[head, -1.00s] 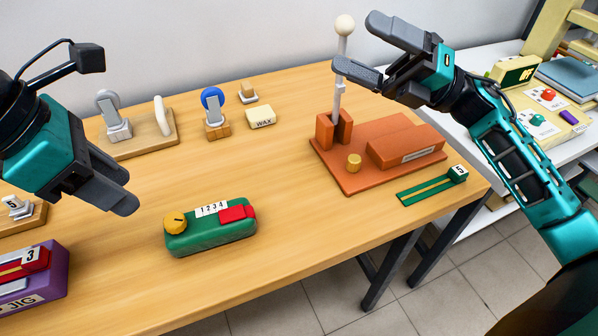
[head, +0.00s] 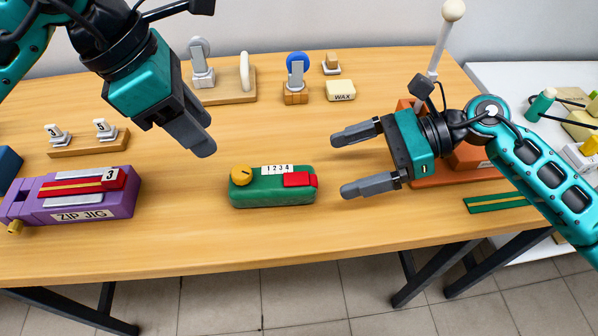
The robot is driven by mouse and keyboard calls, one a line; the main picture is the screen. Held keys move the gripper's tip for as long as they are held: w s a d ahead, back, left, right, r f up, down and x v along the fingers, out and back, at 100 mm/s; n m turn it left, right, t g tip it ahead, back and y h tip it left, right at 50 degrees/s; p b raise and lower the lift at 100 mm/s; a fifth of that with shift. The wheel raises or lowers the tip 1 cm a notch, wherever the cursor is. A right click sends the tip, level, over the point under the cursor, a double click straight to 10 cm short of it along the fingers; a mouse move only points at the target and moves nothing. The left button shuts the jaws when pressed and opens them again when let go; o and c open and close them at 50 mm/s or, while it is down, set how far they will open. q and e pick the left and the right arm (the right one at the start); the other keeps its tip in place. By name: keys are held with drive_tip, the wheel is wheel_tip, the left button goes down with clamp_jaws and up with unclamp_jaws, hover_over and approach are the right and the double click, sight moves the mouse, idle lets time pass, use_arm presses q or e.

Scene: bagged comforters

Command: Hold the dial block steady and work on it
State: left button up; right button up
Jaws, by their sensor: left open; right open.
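The dial block (head: 272,193) is a green block lying on the table in the middle of the head view. It has a yellow knob (head: 241,174) at its left end, a white strip marked 1 2 3 4 (head: 279,169) at the back and a red piece (head: 299,180) at its right end. My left gripper (head: 205,132) hangs above the table, behind and to the left of the block, apart from it. My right gripper (head: 338,165) is open and empty, to the right of the block, with its fingers pointing left towards the red end. Neither gripper touches the block.
A purple zip jig (head: 122,206) lies at the left, with a wooden stand (head: 75,150) behind it. Wooden stands with tools and a wax block (head: 340,92) are at the back. An orange lever base (head: 440,181) stands behind my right gripper. The table (head: 200,236) is clear in front of the block.

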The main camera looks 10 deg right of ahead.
sight(305, 176)
drive_tip(key=x, duration=1)
drive_tip(key=shift+a, duration=0.35)
drive_tip(key=c, duration=1.1)
drive_tip(key=o, duration=0.5)
drive_tip(key=c, duration=0.4)
